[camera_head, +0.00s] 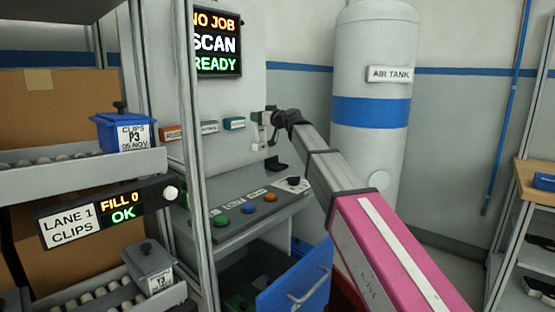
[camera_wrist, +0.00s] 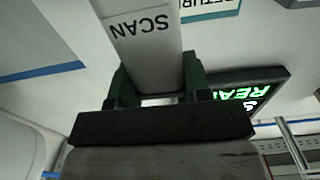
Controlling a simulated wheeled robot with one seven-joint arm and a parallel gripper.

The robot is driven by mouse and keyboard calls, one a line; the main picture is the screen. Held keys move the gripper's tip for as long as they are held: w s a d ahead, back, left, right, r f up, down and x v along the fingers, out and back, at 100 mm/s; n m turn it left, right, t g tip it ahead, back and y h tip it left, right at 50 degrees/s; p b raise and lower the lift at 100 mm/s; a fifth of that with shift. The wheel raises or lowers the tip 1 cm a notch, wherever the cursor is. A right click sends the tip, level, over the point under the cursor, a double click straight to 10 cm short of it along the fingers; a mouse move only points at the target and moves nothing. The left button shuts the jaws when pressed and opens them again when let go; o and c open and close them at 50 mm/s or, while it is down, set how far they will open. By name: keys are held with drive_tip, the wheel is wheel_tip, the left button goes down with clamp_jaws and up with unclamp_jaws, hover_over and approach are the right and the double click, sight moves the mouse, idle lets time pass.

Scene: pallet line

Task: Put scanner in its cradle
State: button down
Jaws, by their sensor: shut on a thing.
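The scanner (camera_wrist: 147,45) is a pale grey block with the word SCAN, upside down in the wrist view. My gripper (camera_wrist: 155,92) is shut on it, with dark green fingers on either side. In the head view my gripper (camera_head: 271,122) is at the end of my outstretched arm, in front of the pale wall panel and above the console. The scanner is small and partly hidden there. A small black holder (camera_head: 276,164) stands at the console's back edge, below my gripper. I cannot tell for sure whether it is the cradle.
The console (camera_head: 230,205) carries coloured buttons. Above it hang a RETURN sign (camera_head: 234,123) and a display (camera_head: 216,42) reading SCAN READY. A rack post (camera_head: 187,150) stands at left, with a blue clips bin (camera_head: 122,133) on the shelf. An air tank (camera_head: 372,130) stands at right.

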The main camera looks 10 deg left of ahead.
drive_tip(key=w+d+f, duration=0.5)
drive_tip(key=w+f, duration=0.4)
drive_tip(key=f, duration=0.1)
drive_tip(key=shift+w+d+f, duration=0.25)
drive_tip(key=shift+f, duration=0.1)
drive_tip(key=c, duration=0.6)
unclamp_jaws()
drive_tip(key=shift+f, duration=0.1)
drive_tip(key=shift+o, duration=0.2)
drive_tip(key=v, duration=1.2)
